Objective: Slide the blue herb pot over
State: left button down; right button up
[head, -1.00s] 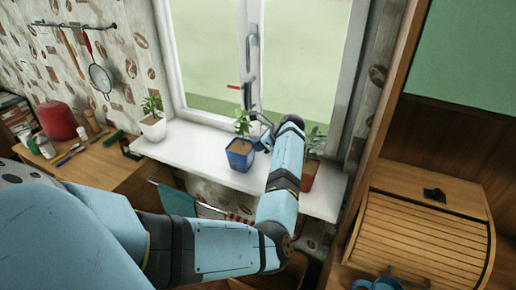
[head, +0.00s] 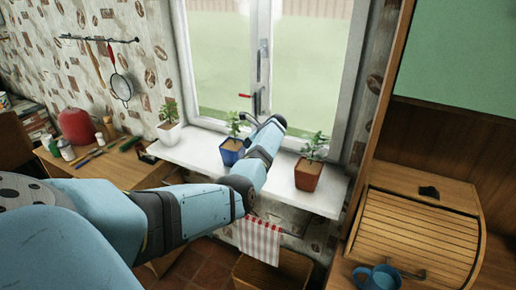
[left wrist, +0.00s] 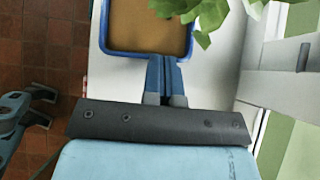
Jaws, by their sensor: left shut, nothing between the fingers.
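The blue herb pot (head: 231,152) stands upright on the white windowsill (head: 200,150), between a white pot and a red-brown pot. Its leafy plant rises above brown soil. In the left wrist view the blue pot (left wrist: 148,50) shows its square rim at the top. My left gripper (left wrist: 165,72) is shut and empty, its two fingers side by side at the pot's near edge. They look close to or touching the pot; I cannot tell which. In the head view my left arm hides the fingertips.
The white pot (head: 169,134) stands left of the blue pot, the red-brown pot (head: 308,175) to its right. Bare sill lies on both sides. The window frame and handle (head: 259,72) are behind. A striped towel (head: 260,240) hangs below the sill.

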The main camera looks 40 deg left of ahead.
aim_at(226, 142)
pick_arm(q)
jog(key=s+a, duration=0.1)
jog(key=a, duration=0.1)
jog(key=s+a, duration=0.1)
jog(key=a, duration=0.4)
jog(key=shift+s+a+p, duration=0.25)
jog(key=shift+s+p, duration=0.1)
jog(key=shift+s, duration=0.05)
jog(key=s+a+b, duration=0.3)
jog(key=a, duration=0.6)
jog(key=shift+a, duration=0.25)
pick_arm(e)
jog(key=shift+d+f, duration=0.15)
jog(key=shift+f, duration=1.05)
